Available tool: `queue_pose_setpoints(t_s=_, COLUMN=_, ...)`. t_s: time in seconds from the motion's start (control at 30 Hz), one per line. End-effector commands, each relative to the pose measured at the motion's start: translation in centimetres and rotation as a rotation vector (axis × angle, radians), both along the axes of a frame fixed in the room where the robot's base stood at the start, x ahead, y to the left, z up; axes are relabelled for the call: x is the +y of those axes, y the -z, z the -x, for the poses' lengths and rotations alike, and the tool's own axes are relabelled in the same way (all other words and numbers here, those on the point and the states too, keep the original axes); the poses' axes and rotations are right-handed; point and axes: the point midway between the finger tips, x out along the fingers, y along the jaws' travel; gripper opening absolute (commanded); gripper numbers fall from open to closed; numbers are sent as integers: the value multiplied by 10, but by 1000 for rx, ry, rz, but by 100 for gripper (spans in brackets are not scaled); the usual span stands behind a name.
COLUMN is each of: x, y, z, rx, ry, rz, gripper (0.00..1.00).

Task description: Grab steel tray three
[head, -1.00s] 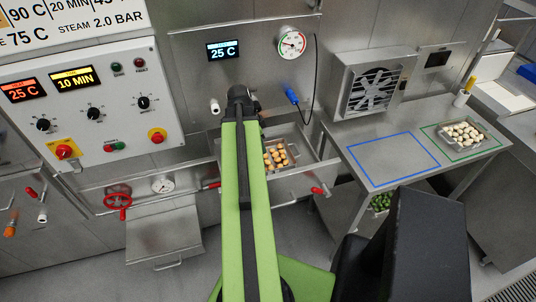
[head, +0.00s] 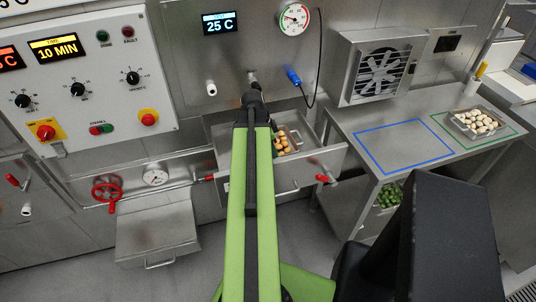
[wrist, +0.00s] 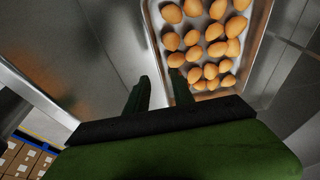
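A steel tray with several orange-brown filled pieces (head: 288,141) lies in the open drawer (head: 318,160) below the gauge. My arm hides its left part in the head view. In the wrist view the tray's left rim (wrist: 153,37) and rows of pieces (wrist: 205,50) show close up. My gripper (wrist: 160,76) is open, its two fingers apart at the tray's left rim. The rim runs between the fingertips in the picture; I cannot tell whether they are around it or above it. Another steel tray (head: 477,135) with pale pieces stands in the green outline. No tray number is readable.
The bench (head: 375,125) has an empty blue outline (head: 403,147). Green items (head: 389,196) sit on the shelf below. A red valve wheel (head: 107,189) and a lower steel box (head: 157,228) are at left.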

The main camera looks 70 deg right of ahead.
Motion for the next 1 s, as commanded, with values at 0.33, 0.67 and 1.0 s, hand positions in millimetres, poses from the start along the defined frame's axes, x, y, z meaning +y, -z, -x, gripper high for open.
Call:
queue_pose_setpoints(t_s=0.33, x=-1, y=41, z=2, rx=0, ry=1, rz=0, gripper=29)
queue_pose_setpoints(t_s=0.67, x=-5, y=49, z=7, rx=0, ry=2, rz=0, gripper=29)
queue_pose_setpoints(t_s=1.0, x=-5, y=49, z=7, rx=0, ry=2, rz=0, gripper=0)
